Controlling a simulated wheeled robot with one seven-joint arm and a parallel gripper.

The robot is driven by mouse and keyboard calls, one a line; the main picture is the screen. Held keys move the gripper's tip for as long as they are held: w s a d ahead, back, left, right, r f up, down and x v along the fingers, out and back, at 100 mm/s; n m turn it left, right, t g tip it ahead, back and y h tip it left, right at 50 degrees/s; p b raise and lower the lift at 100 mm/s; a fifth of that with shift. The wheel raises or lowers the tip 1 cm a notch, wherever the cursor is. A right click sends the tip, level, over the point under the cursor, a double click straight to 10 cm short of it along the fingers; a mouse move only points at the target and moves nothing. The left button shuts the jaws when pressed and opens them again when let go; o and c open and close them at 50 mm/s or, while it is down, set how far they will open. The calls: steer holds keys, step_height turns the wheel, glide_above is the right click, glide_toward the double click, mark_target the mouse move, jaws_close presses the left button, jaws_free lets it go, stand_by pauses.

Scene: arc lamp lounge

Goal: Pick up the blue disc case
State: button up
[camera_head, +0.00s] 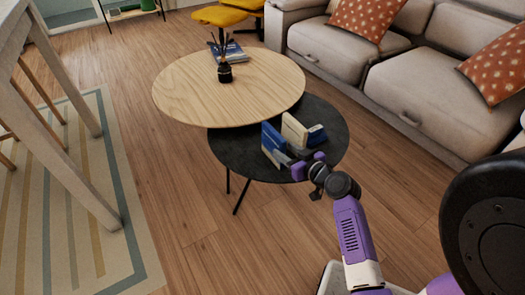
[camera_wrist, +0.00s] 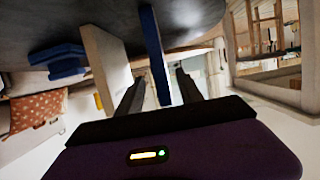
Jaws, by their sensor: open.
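The blue disc case (camera_head: 270,138) looks like a thin upright blue slab on the low black round table (camera_head: 228,150). In the wrist view the case (camera_wrist: 152,45) reaches down between the two fingers of my gripper (camera_wrist: 160,76), with visible gaps on both sides. My gripper (camera_head: 284,157) is open, at the near side of the case in the head view, and partly hides its lower part. I cannot tell whether a finger touches it.
A cream block (camera_head: 294,131) stands upright right beside the case; in the wrist view it (camera_wrist: 103,66) is close to the left finger. A smaller blue object (camera_head: 317,134) lies beyond it. A higher wooden round table (camera_head: 185,95) overlaps the black one. A sofa (camera_head: 425,100) stands right.

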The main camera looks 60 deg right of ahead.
mark_target(273, 143)
steer(key=x, duration=0.3)
steer(key=shift+w+b, duration=0.1)
steer(key=shift+b, duration=0.3)
steer(key=shift+b+x, duration=0.7)
steer(key=shift+x, duration=1.65)
jaws_close()
